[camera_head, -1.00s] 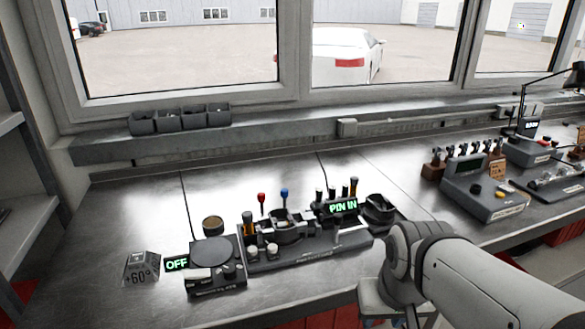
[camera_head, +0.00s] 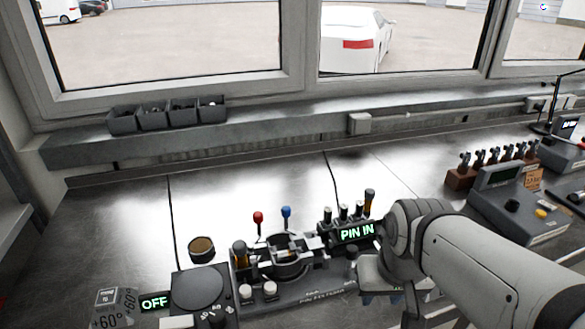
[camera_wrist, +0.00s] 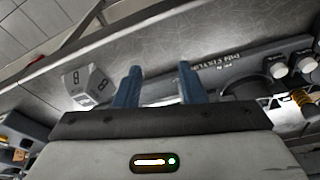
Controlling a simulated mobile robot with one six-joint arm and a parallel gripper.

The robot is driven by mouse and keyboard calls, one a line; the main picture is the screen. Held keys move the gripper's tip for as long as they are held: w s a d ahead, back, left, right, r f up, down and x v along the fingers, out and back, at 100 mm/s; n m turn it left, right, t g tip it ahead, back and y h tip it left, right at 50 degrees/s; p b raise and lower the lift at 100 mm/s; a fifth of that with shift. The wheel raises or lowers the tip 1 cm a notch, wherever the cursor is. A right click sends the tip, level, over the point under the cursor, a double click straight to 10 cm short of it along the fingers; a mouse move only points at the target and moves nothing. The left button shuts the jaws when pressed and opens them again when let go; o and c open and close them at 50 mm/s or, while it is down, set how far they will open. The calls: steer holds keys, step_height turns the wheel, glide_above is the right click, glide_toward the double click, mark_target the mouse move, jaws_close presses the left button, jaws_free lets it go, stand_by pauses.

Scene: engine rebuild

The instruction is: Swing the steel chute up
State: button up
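My gripper (camera_wrist: 158,90) shows two blue fingers spread apart, with nothing seen between them but pale metal. In the head view my gripper (camera_head: 384,297) hangs beside the right end of the dark pin fixture (camera_head: 310,292), near the bench front. The wrist view looks at the bench inverted, with the fixture's lettered edge (camera_wrist: 222,68) right of the fingers. I cannot single out the steel chute with certainty. A dark open holder seen earlier at the fixture's right end is now hidden behind my arm.
A hot plate (camera_head: 198,288) with an OFF display (camera_head: 155,302) and a +60° block (camera_head: 115,305) stand left. A grey console (camera_head: 520,215) and a brown rack (camera_head: 462,178) stand right. Grey bins (camera_head: 167,114) sit on the ledge. The back left bench is clear.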

steer(key=shift+o, duration=0.2)
steer(key=shift+a, duration=0.15)
steer(key=shift+o, duration=0.6)
steer(key=shift+w+r, duration=0.1)
step_height(320, 180, up, 6)
steer(key=n+g+p, duration=0.3)
steer(key=n+p, duration=0.3)
glide_above(286, 208)
steer(key=shift+d+r, duration=0.1)
steer(key=shift+d, duration=0.1)
steer(key=shift+a+f, duration=0.2)
steer(key=shift+f, duration=0.35)
step_height(286, 208, down, 7)
steer(key=shift+r, duration=0.1)
